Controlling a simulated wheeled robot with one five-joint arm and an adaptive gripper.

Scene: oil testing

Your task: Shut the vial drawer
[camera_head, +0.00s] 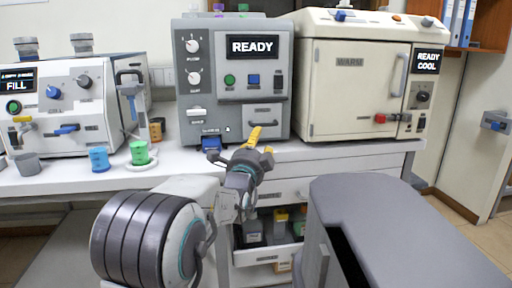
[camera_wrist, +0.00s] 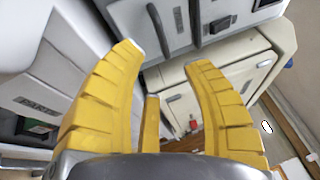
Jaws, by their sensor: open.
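Under the bench in the head view, an open drawer (camera_head: 246,258) stands pulled out, with several small bottles (camera_head: 280,226) visible inside above its white front. I cannot read its label, so I cannot tell for sure that it is the vial drawer. My gripper (camera_head: 262,142) has yellow fingers and is raised above this drawer, in front of the bench edge and the grey machine. In the wrist view my gripper (camera_wrist: 163,58) is open, with nothing between the fingers. A white labelled front (camera_wrist: 45,85) lies left of the fingers there, with a dark opening below it.
The grey READY machine (camera_head: 235,75) and cream oven (camera_head: 352,85) stand on the bench right of the FILL machine (camera_head: 65,105). Blue (camera_head: 99,160) and green (camera_head: 139,152) cups stand near the bench's front edge. A closed drawer front (camera_head: 320,188) sits just under the benchtop.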

